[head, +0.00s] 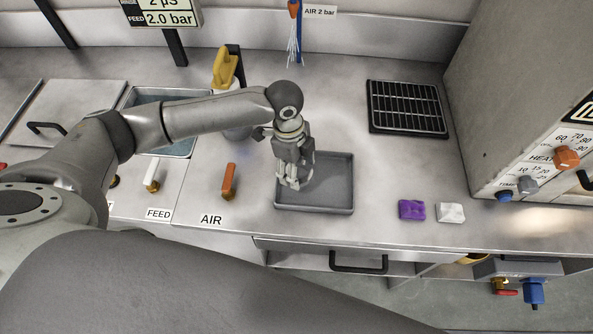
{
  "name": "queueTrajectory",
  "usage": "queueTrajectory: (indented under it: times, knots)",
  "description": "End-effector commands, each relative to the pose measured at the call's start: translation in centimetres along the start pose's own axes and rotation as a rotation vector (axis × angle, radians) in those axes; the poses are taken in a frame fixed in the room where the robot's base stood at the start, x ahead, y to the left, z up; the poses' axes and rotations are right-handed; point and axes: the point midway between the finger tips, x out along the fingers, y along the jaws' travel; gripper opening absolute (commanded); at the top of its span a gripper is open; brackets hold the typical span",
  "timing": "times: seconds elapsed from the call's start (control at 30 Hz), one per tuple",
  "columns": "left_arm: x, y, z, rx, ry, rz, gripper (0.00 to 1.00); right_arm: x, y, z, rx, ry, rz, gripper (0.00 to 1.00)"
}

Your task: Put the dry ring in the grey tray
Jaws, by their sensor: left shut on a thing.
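The grey tray (335,186) sits on the steel counter, right of the orange lever marked AIR. My left gripper (291,184) points down over the left part of the tray. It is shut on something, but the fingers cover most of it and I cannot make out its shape. A small pale piece shows at the fingertips. I take this to be the ring, though I cannot tell whether it touches the tray floor. My right gripper is not in view.
A black slatted rack (407,107) lies at the back right. A purple cloth (411,210) and a white cloth (451,212) lie right of the tray. A yellow-topped bottle (226,68) stands behind my left arm. A grey cabinet (520,90) bounds the right side.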

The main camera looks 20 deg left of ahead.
Motion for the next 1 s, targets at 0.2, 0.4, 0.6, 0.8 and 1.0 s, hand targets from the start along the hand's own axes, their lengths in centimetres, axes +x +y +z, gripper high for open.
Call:
queueTrajectory:
  times: [0.2, 0.4, 0.6, 0.8, 1.0]
  knots:
    - [2.7, -0.1, 0.4, -0.001, -0.002, 0.001, 0.27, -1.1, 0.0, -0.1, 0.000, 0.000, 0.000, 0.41]
    - [3.1, -0.1, 0.5, 0.000, -0.001, -0.003, 0.27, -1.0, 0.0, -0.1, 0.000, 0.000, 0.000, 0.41]
    - [3.4, -0.1, 0.5, -0.001, -0.001, -0.002, 0.27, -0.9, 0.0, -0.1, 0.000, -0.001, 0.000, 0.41]
    - [3.4, -0.1, 0.6, -0.001, -0.002, -0.001, 0.71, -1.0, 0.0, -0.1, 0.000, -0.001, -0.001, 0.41]
    - [3.4, -0.1, 0.6, -0.001, -0.002, -0.001, 0.71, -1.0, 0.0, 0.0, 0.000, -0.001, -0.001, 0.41]
